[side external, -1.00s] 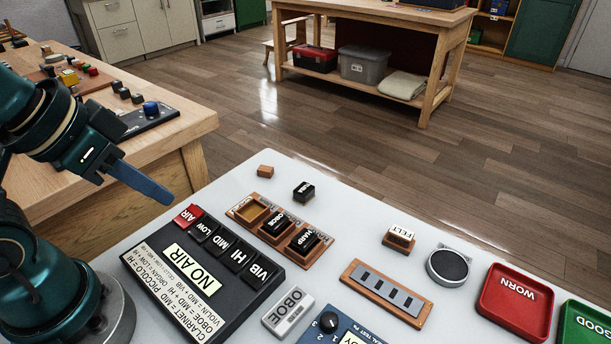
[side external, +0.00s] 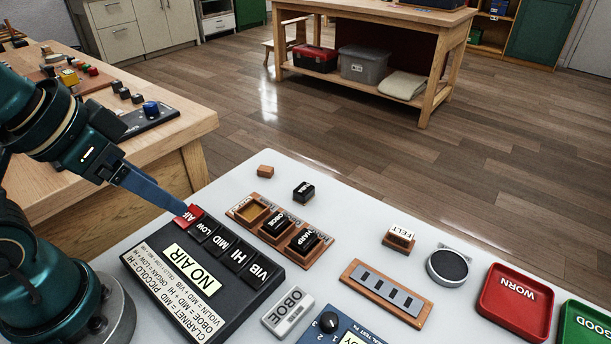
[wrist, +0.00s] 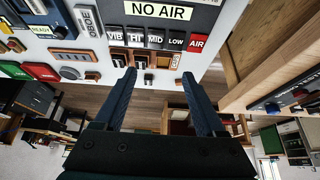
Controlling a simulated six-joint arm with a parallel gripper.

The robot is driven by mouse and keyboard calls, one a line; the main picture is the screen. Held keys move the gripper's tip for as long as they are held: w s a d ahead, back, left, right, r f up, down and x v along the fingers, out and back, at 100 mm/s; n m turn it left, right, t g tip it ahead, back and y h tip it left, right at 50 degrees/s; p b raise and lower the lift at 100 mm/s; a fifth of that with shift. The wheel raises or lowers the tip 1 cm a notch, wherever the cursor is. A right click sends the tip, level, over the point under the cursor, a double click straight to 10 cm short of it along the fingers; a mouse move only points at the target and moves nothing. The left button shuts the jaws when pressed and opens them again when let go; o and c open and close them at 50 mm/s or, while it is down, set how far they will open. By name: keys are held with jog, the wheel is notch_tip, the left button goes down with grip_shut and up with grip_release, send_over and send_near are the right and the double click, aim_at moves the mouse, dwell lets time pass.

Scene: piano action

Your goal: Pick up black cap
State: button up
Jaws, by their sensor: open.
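A loose black cap (side external: 304,191) with white lettering stands on the white table, behind the wooden tray. It also shows small in the wrist view (wrist: 149,78), between the fingers in the picture. Two more black caps, one (side external: 275,224) and another (side external: 304,241), sit in the wooden tray (side external: 241,218); its far-left slot is empty. My gripper (side external: 182,207) is open and empty, well left of the loose cap in the side view, with its tip overlapping the red AIR key. Contact with the key cannot be told. Both fingers show apart in the wrist view (wrist: 158,75).
The black NO AIR panel (side external: 190,275) with its keys lies below my fingertips. A small orange block (side external: 265,171), a FELT block (side external: 398,238), a round dark pad (side external: 448,265) and a red WORN tray (side external: 515,301) are on the table. Space around the loose cap is fairly clear.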

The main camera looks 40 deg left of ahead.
jog(key=w+r+t, duration=0.2)
jog(key=w+r, duration=0.2)
jog(key=w, duration=0.3)
jog(key=g, duration=0.3)
send_over(301, 190)
jog(key=s, duration=0.2)
notch_tip(301, 190, down, 14)
jog(key=shift+r, duration=0.1)
jog(key=shift+f, duration=0.75)
jog(key=shift+x, duration=2)
jog(key=shift+r, duration=0.1)
grip_shut()
